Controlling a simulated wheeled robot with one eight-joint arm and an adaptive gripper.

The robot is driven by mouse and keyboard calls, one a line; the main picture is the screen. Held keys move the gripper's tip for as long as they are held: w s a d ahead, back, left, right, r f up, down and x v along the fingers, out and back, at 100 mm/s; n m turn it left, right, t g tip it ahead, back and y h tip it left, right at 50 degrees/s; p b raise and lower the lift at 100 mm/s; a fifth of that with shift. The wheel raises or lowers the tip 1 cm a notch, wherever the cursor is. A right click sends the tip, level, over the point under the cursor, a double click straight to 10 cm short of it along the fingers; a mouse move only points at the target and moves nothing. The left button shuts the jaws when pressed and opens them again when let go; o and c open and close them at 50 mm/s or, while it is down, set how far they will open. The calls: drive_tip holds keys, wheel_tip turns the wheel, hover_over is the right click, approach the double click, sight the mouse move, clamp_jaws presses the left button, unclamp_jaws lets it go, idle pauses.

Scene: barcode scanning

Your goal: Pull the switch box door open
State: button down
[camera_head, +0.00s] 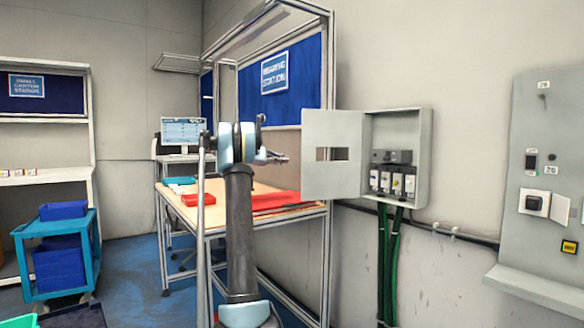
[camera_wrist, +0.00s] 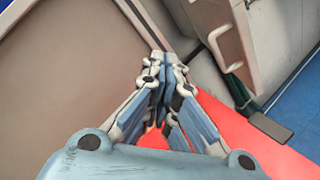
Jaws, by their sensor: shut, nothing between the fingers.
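The switch box (camera_head: 424,152) is a grey box on the wall, right of centre in the head view. Several breakers and switches (camera_head: 392,182) show inside the box. My gripper (camera_head: 283,158) is just left of the door's free edge in the head view; I cannot tell the gap in depth. In the wrist view my gripper (camera_wrist: 165,62) has its fingers together with nothing between them. A grey panel with a pale handle-like loop (camera_wrist: 228,52) shows at the upper right there.
A workbench (camera_head: 270,226) with red trays (camera_head: 275,201) stands behind and below my arm. Green cables (camera_head: 390,250) run down under the box. Another grey wall panel (camera_head: 530,110) is at the right, and a blue cart (camera_head: 60,282) at the left.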

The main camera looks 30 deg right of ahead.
drive_tip(key=s+a+m+t+h, duration=0.2)
drive_tip(key=s+a+m+t, duration=0.1)
drive_tip(key=s+a+t, duration=0.35)
drive_tip(key=s+d, duration=0.2)
drive_tip(key=d, duration=0.5)
drive_tip(key=shift+s+d+f+m, duration=0.3)
drive_tip(key=shift+s+f+m, duration=0.05)
drive_tip(key=shift+f+m, duration=0.1)
drive_tip(key=shift+t, duration=0.25)
drive_tip(key=shift+a, duration=0.1)
